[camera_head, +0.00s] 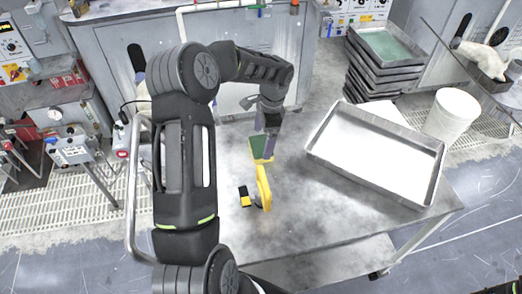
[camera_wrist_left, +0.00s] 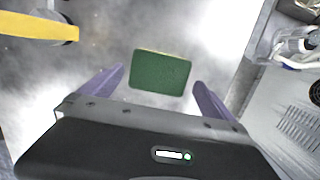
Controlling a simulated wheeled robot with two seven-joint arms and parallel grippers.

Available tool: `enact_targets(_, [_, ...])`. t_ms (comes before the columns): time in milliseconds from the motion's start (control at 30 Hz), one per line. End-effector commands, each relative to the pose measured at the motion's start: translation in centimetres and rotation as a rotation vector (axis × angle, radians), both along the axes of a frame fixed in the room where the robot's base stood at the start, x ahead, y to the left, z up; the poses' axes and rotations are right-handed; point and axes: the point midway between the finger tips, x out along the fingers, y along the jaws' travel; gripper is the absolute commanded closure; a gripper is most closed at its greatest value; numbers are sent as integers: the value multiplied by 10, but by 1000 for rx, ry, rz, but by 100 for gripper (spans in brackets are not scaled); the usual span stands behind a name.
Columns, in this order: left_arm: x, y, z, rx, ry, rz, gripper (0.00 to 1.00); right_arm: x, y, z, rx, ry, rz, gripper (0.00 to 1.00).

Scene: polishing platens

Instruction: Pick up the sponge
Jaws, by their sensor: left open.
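The sponge (camera_head: 261,147) is a green block with a yellow edge, lying on the metal table (camera_head: 310,235). In the left wrist view the sponge (camera_wrist_left: 160,73) lies ahead of my left gripper (camera_wrist_left: 160,88), in line with the gap between its two purple fingers. My left gripper (camera_head: 269,140) is open and empty, above the table close to the sponge. In the head view its finger partly covers the sponge's right side.
A yellow tool (camera_head: 263,188) stands on the table near the sponge, with a small black and yellow item (camera_head: 245,196) beside it. A large metal tray (camera_head: 317,148) sits to the right. A white bucket (camera_head: 451,115) and stacked trays (camera_head: 372,78) are farther back.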

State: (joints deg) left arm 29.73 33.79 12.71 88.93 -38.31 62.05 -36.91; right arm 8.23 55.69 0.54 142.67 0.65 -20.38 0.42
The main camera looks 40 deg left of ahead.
Motion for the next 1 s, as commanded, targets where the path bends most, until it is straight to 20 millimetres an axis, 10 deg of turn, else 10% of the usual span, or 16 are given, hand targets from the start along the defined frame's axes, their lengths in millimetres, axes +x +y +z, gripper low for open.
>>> enact_targets(200, [-4,2,-33,0,0,0,0,3,1,-19,5,-8,2,76])
enact_targets(1000, [-4,3,-33,1,-1,0,12,3,1,-18,5,-8,2,76])
